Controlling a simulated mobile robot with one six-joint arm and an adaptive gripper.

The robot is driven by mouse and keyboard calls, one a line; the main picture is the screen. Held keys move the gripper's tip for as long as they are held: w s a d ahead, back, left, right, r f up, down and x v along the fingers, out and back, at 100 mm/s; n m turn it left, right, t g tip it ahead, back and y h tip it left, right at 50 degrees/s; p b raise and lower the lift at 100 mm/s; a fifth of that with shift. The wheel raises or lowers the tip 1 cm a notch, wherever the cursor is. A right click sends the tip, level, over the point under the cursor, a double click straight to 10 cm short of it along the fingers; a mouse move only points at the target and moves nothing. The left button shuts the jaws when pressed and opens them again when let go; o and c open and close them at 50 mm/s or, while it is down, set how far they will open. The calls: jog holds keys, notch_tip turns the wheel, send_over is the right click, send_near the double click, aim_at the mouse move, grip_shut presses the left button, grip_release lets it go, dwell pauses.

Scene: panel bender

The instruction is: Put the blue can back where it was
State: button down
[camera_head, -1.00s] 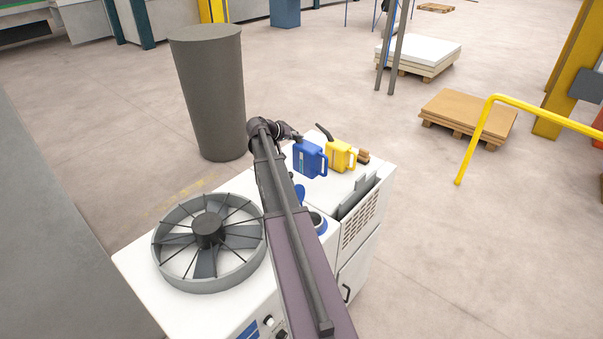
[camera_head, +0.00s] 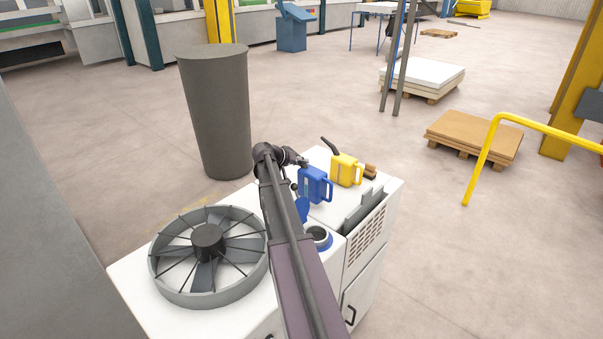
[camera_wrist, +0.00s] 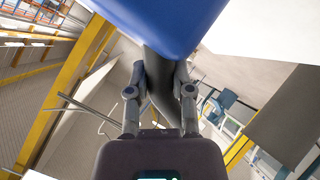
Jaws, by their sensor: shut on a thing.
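The blue can (camera_head: 315,184) is above or on the white cabinet top, left of and nearer than the yellow can (camera_head: 346,170). I cannot tell whether its base touches the top. In the wrist view the blue can (camera_wrist: 168,22) fills the top middle. My gripper (camera_wrist: 161,75) is shut on its dark spout, which passes between the fingers. My gripper also shows in the head view (camera_head: 302,164), partly hidden at the end of my arm.
The white cabinet (camera_head: 362,275) carries a round grey fan (camera_head: 207,258) and an open filler neck (camera_head: 318,238) close to the blue can. A tall dark bin (camera_head: 215,115) stands behind. Yellow railing (camera_head: 487,155) and pallets are at the right, with open floor between.

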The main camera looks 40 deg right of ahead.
jog(key=shift+f+b, duration=1.9)
jog(key=shift+f, duration=0.1)
jog(key=c, duration=0.5)
grip_release()
